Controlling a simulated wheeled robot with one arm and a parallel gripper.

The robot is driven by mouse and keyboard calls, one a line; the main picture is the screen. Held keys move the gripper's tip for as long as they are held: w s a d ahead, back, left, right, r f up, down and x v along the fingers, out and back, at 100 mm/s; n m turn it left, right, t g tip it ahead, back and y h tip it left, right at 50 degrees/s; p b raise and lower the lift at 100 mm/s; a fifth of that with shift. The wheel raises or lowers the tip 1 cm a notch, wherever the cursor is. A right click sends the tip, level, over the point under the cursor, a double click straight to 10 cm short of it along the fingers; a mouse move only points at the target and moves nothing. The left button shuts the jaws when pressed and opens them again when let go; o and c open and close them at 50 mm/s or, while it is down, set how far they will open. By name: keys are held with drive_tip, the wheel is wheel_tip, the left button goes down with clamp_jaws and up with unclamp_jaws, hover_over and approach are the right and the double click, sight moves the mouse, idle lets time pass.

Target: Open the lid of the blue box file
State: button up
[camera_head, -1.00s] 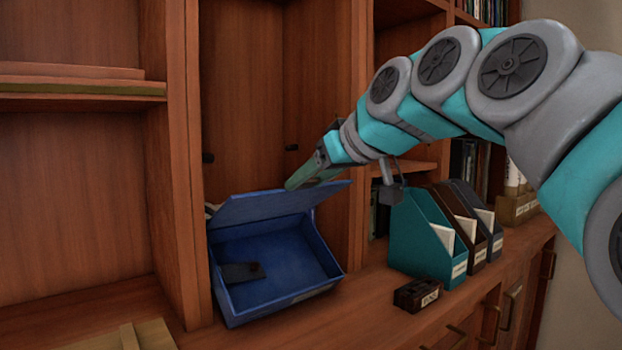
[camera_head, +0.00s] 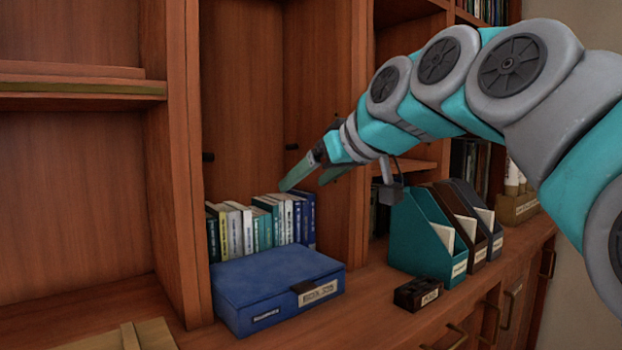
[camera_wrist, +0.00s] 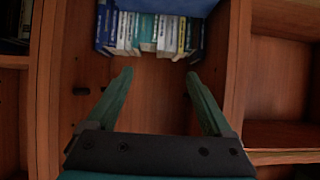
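The blue box file (camera_head: 275,287) lies flat on the wooden counter inside the shelf bay, with its lid shut. A dark clasp and a pale label show on its front right edge. My gripper (camera_head: 308,181) is above and behind the box, over the row of books, apart from the box. In the wrist view my gripper (camera_wrist: 156,84) has its two green fingers spread wide with nothing between them. A blue surface (camera_wrist: 104,28) shows beside the books at the top of the wrist view.
A row of upright books (camera_head: 262,221) stands right behind the box. A teal magazine file (camera_head: 422,235) and a small dark labelled block (camera_head: 418,294) stand to the right. A shelf upright (camera_head: 182,160) is close on the left. Open space lies above the box.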

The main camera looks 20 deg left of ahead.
drive_tip(key=shift+r, duration=0.1)
drive_tip(key=v, duration=0.7)
drive_tip(key=shift+s+d+b, duration=0.2)
drive_tip(key=shift+d+b, duration=0.1)
drive_tip(key=shift+b, duration=0.05)
